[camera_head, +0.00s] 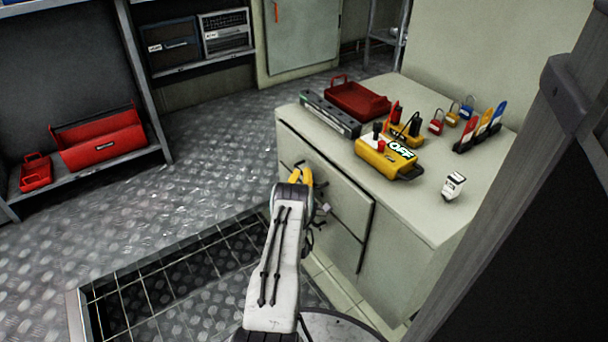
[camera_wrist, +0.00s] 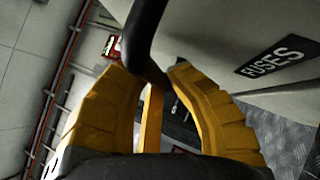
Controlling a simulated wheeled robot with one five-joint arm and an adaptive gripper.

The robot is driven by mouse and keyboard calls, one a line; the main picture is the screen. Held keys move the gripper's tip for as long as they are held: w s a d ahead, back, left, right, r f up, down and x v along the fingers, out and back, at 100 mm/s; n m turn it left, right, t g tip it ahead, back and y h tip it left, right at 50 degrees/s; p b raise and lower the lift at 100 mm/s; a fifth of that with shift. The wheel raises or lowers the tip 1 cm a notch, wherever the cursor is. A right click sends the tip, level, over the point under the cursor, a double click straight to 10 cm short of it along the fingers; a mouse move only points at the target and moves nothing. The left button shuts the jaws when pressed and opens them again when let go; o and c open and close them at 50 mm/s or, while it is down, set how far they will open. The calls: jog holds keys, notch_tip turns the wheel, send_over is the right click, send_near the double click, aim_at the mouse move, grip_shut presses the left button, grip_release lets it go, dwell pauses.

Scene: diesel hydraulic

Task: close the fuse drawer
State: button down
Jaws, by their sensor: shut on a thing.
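My gripper (camera_head: 301,176) is at the front of the pale cabinet (camera_head: 425,215), near its upper drawer area. In the wrist view, the yellow fingers of my gripper (camera_wrist: 150,78) are closed around a dark bar handle (camera_wrist: 143,38). A black label reading FUSES (camera_wrist: 277,57) is on the pale fuse drawer front (camera_wrist: 225,42) beside the handle. In the head view, my arm and gripper hide the handle and part of the front, and I cannot tell how far the drawer stands out.
On the cabinet top are a yellow device marked OFF (camera_head: 383,160), a red tray (camera_head: 357,100), padlocks, tags and a small white device (camera_head: 453,186). A floor grating (camera_head: 165,295) is at lower left. Metal floor at left is clear up to the shelf with red toolboxes (camera_head: 100,148).

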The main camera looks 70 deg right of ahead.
aim_at(306, 147)
jog(key=shift+s+d+r, duration=0.2)
jog(key=shift+s+r, duration=0.05)
jog(key=c, duration=1.6)
grip_release()
jog(key=o, duration=0.5)
jog(key=shift+f, duration=0.2)
jog(key=shift+d+r, duration=0.15)
jog(key=shift+r, duration=2.45)
jog(key=shift+d+r, duration=0.1)
jog(key=shift+r, duration=2.5)
jog(key=f, duration=0.1)
jog(key=f+y, duration=0.1)
jog(key=f, duration=0.1)
jog(key=f+g+y, duration=0.1)
jog(key=f, duration=0.1)
jog(key=shift+w+d+f, duration=0.2)
jog(key=shift+d, duration=0.05)
jog(key=shift+f+v, duration=0.35)
jog(key=shift+v, duration=1.1)
jog(key=shift+f+v, duration=0.3)
jog(key=shift+v, duration=1.15)
jog(key=shift+f+v, duration=0.35)
jog(key=shift+v, duration=1.15)
